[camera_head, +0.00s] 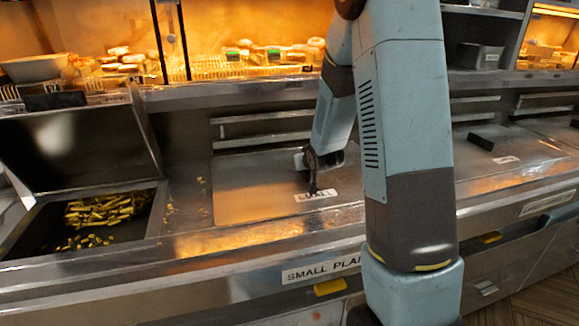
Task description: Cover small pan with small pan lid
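A flat steel lid (250,190) lies level in the middle of the range. Its white label (314,195) is partly covered by my gripper and seems to read "SMALL". The lid looks flat over the small pan, and no pan opening shows there. My gripper (312,182) is at the lid's right part, with its dark fingers pointing down by the label. Whether it touches the lid or grips a handle cannot be told. My arm hides the area to the right of the lid.
At left, an open pan (145,238) holds yellow chips, with a raised lid (75,150) behind it. At right, a flat surface has a black handle (481,142). A lit food cabinet (230,68) runs along the back. A front label (320,269) reads "SMALL PLAI", partly hidden.

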